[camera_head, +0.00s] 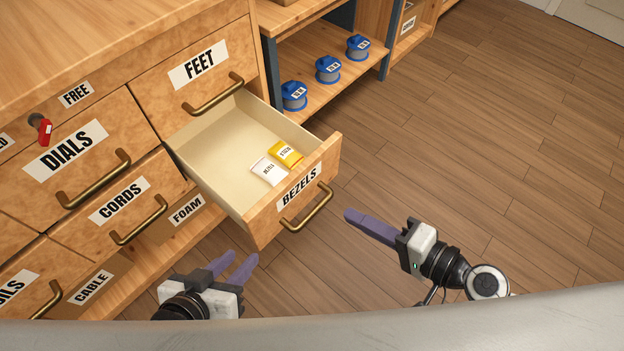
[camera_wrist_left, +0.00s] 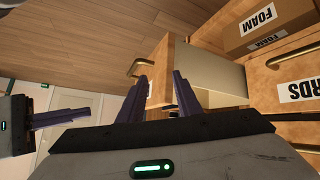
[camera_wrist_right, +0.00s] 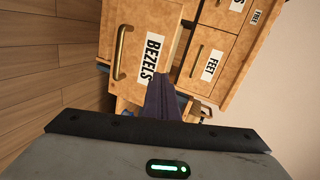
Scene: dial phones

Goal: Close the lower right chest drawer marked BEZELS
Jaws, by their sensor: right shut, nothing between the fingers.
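The BEZELS drawer (camera_head: 291,193) is pulled well out of the lower right of the wooden chest. Its brass handle (camera_head: 307,207) is on the front face. A white packet (camera_head: 268,171) and a yellow packet (camera_head: 286,153) lie inside. My right gripper (camera_head: 348,215) is shut and empty, just right of the drawer front and apart from it. In the right wrist view its fingers (camera_wrist_right: 163,98) overlap the lower edge of the drawer front (camera_wrist_right: 135,50). My left gripper (camera_head: 238,264) is open and empty, below and left of the drawer. The left wrist view shows its parted fingers (camera_wrist_left: 160,95).
The FEET drawer (camera_head: 195,75), DIALS drawer (camera_head: 80,160) and CORDS drawer (camera_head: 120,205) are closed. A red tag or key (camera_head: 45,131) hangs by DIALS. Blue-topped spools (camera_head: 328,70) stand on a shelf behind. The wood floor (camera_head: 480,150) at the right is clear.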

